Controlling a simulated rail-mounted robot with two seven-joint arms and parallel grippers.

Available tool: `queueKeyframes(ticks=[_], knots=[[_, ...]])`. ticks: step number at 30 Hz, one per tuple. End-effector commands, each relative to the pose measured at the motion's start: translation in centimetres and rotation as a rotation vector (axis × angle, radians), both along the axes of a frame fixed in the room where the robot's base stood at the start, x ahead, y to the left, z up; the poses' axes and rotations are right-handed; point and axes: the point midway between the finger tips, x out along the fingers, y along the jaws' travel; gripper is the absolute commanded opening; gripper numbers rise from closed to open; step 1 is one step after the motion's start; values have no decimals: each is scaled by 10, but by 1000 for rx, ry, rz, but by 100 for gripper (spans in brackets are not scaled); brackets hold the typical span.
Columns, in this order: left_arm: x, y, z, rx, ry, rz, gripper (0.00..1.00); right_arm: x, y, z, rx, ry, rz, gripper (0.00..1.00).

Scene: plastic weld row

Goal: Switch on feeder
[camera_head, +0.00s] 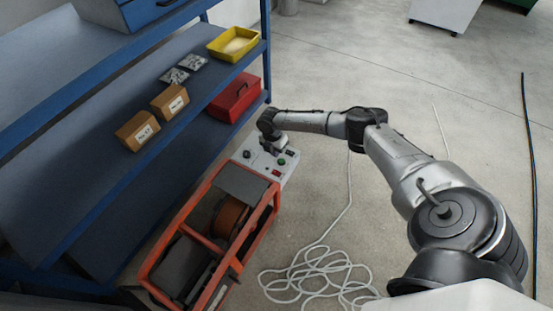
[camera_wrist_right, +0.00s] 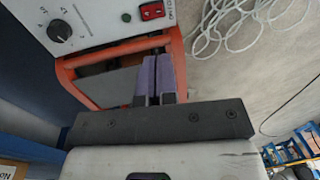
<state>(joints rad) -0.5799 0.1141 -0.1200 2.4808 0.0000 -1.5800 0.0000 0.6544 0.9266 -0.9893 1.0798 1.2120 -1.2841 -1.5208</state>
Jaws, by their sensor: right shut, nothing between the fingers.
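The feeder is an orange-framed machine (camera_head: 205,240) with a brown spool inside and a pale control panel (camera_head: 243,157) at its far end. In the right wrist view the panel (camera_wrist_right: 98,18) carries a black dial knob (camera_wrist_right: 60,31) and a red rocker switch (camera_wrist_right: 152,11). A small red spot shows on the panel in the head view (camera_head: 276,172). My right gripper (camera_head: 268,150) is over the panel. In the wrist view its purple-grey fingers (camera_wrist_right: 154,75) are together and empty, pointing towards the switch with a visible gap in the picture. Whether the switch is on cannot be told. My left gripper is not in view.
A blue shelf rack (camera_head: 100,115) stands left of the feeder, with a red box (camera_head: 234,98), a yellow bin (camera_head: 234,44) and cardboard boxes (camera_head: 138,131). A white cable (camera_head: 315,270) lies coiled on the floor at right. Floor beyond is mostly clear.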

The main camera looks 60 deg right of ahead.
Motion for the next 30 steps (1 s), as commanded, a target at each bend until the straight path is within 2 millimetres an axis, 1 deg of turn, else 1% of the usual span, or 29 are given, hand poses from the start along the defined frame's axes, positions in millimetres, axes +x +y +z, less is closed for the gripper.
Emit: queueKeyframes(ticks=[1,6,12,16,22,30], knots=[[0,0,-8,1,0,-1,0,-1,0,-13,0,2,0,0],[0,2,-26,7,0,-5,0,-5,0,-46,-1,2,-1,0],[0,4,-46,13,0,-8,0,-10,0,-82,1,2,0,0],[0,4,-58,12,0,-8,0,-12,0,-101,-1,1,-1,0],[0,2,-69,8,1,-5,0,-14,0,-119,0,0,-1,0],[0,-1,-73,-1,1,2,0,-15,0,-126,0,0,-1,0]])
